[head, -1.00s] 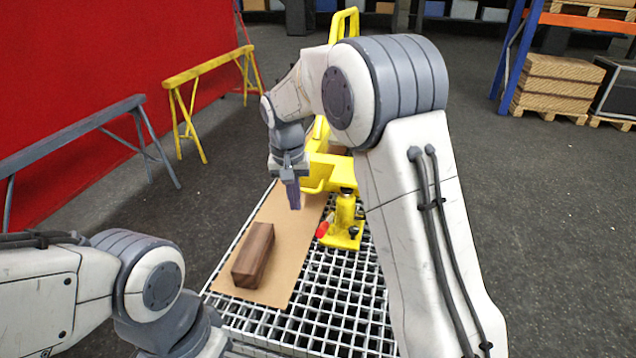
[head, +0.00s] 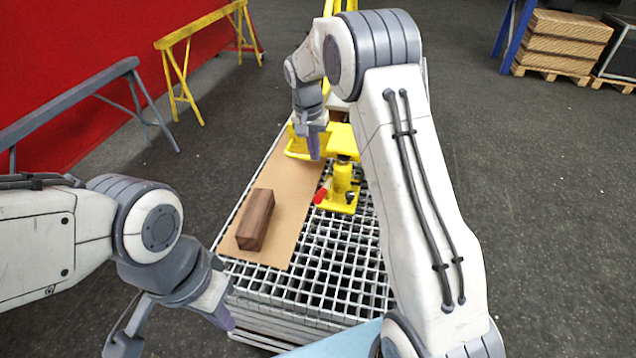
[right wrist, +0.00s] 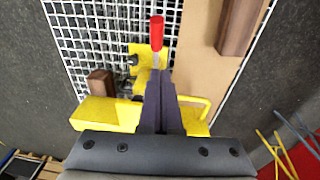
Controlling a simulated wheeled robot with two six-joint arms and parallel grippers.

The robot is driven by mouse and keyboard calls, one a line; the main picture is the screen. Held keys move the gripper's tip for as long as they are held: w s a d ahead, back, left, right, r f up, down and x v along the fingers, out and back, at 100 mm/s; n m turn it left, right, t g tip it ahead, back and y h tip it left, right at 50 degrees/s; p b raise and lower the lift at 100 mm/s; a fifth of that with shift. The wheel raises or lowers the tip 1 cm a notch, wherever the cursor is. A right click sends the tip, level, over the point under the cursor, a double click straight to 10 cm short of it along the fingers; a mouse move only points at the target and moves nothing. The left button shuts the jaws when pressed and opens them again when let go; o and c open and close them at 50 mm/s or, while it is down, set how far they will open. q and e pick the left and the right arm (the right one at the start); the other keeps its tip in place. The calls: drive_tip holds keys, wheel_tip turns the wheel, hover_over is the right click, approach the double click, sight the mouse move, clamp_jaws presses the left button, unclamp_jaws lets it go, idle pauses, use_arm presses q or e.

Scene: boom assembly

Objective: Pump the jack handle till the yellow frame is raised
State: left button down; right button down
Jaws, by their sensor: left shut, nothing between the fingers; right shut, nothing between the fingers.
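The yellow jack (head: 341,187) stands upright on the grating under the arm of the yellow frame (head: 345,143). Its handle (head: 322,191) has a red grip and points left towards me. In the right wrist view the handle (right wrist: 157,33) lies just beyond my fingertips, in line with them. My right gripper (head: 314,146) is shut and empty, above and behind the handle, in front of the frame. It also shows in the right wrist view (right wrist: 160,85) over the frame (right wrist: 108,114); contact with the handle is unclear. My left gripper (head: 226,317) is shut and empty at the lower left, away from the jack.
A dark wooden block (head: 255,219) lies on a cardboard sheet (head: 283,225) on the grating (head: 335,270). A smaller brown block (right wrist: 100,82) sits beside the jack. A grey trestle (head: 85,95) and a yellow trestle (head: 205,25) stand at left. My right forearm hides the bench's right side.

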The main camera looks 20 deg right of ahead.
hover_over(319, 191)
drive_tip(key=w, duration=0.1)
wheel_tip(319, 191, down, 6)
drive_tip(key=f, duration=0.1)
drive_tip(key=s+f, duration=0.1)
drive_tip(key=f, duration=0.1)
drive_tip(key=shift+a+f, duration=0.1)
drive_tip(key=shift+a, duration=0.05)
drive_tip(key=shift+s+f, duration=0.2)
drive_tip(key=shift+f, duration=0.3)
